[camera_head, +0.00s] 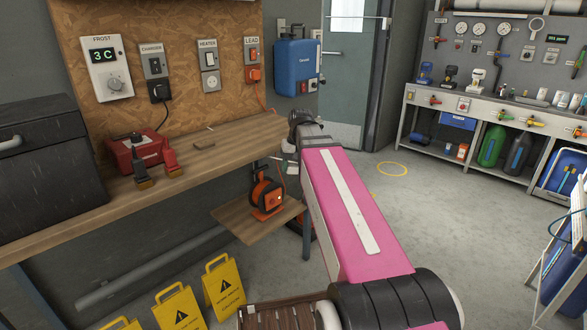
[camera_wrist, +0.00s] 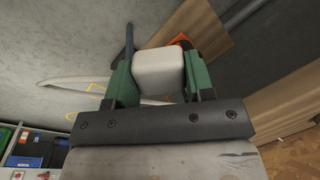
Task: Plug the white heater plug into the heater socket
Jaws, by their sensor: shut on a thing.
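The white heater plug (camera_wrist: 158,72) is between the two green fingers of my gripper (camera_wrist: 157,78) in the wrist view. My gripper is shut on its sides. In the head view my pink arm reaches toward the right end of the workbench, and the gripper and plug are mostly hidden behind the arm's end. The heater socket (camera_head: 211,83) is on the chipboard wall panel under the HEATER label, with nothing plugged into it. The gripper is to the right of this socket and lower in the picture, apart from it.
A black plug (camera_head: 160,90) sits in the charger socket and an orange plug (camera_head: 253,74) in the lead socket. The wooden workbench (camera_head: 215,150) carries a red charger (camera_head: 133,152) and a black toolbox (camera_head: 45,145). An orange reel (camera_head: 267,195) stands on a low shelf. Yellow signs (camera_head: 224,283) stand below.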

